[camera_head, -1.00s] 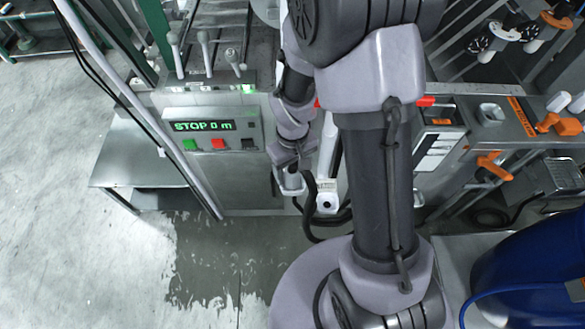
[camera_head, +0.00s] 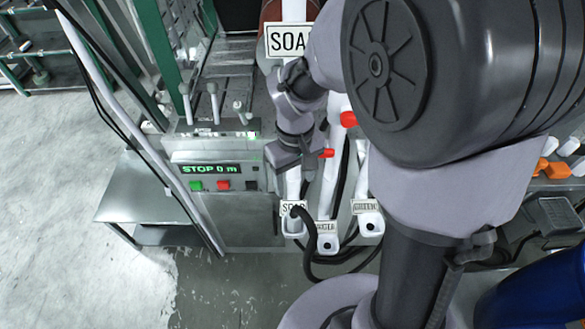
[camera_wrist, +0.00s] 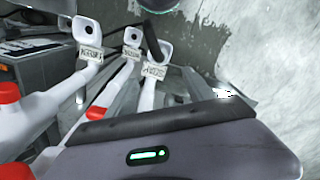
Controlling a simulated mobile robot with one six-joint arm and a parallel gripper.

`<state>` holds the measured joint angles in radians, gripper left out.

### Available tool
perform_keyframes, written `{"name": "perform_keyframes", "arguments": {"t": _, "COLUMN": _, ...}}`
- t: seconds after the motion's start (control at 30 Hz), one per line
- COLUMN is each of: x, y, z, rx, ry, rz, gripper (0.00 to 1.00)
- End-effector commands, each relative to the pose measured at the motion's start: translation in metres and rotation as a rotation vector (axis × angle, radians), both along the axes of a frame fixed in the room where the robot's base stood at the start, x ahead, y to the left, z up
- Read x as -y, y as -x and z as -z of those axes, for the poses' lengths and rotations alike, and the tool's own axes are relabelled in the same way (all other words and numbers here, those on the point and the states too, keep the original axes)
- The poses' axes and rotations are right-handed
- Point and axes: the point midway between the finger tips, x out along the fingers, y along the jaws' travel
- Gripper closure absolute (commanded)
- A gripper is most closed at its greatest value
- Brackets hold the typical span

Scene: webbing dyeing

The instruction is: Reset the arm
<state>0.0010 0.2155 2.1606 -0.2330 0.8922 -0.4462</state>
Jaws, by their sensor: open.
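My arm is bent in front of the machine in the head view, with its large upper links covering the right side. My gripper (camera_head: 296,156) hangs in front of the white pipes, just above the small label of the soap pipe (camera_head: 292,190). A red handle (camera_head: 327,153) is close to its right side; I cannot tell whether they touch. The fingers are partly hidden and nothing shows held. In the wrist view, the dark gripper housing (camera_wrist: 230,145) with a green light fills the bottom.
A control panel (camera_head: 215,175) reading "STOP 0 m" stands to the left, beside a low metal table (camera_head: 150,200). Several labelled white pipe ends, including the green one (camera_head: 368,222), and black hoses crowd the area. A blue barrel (camera_head: 530,290) is at lower right. The floor at left is clear.

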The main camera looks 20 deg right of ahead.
Motion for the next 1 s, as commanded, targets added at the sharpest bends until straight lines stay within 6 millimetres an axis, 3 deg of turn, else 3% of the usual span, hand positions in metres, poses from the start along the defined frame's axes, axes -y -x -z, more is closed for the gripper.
{"name": "perform_keyframes", "arguments": {"t": 0.17, "x": 0.000, "y": 0.001, "z": -0.003, "rx": 0.010, "ry": -0.002, "rz": 0.008, "gripper": 0.39}}
{"name": "perform_keyframes", "arguments": {"t": 0.27, "x": -0.005, "y": 0.014, "z": -0.003, "rx": 0.088, "ry": -0.028, "rz": 0.094, "gripper": 0.39}}
{"name": "perform_keyframes", "arguments": {"t": 0.5, "x": -0.030, "y": 0.097, "z": 0.009, "rx": 0.364, "ry": -0.218, "rz": 0.452, "gripper": 0.39}}
{"name": "perform_keyframes", "arguments": {"t": 0.6, "x": -0.036, "y": 0.118, "z": 0.016, "rx": 0.424, "ry": -0.285, "rz": 0.535, "gripper": 0.39}}
{"name": "perform_keyframes", "arguments": {"t": 0.73, "x": -0.039, "y": 0.129, "z": 0.015, "rx": 0.450, "ry": -0.319, "rz": 0.577, "gripper": 0.39}}
{"name": "perform_keyframes", "arguments": {"t": 1.0, "x": -0.039, "y": 0.128, "z": 0.010, "rx": 0.450, "ry": -0.319, "rz": 0.577, "gripper": 0.39}}
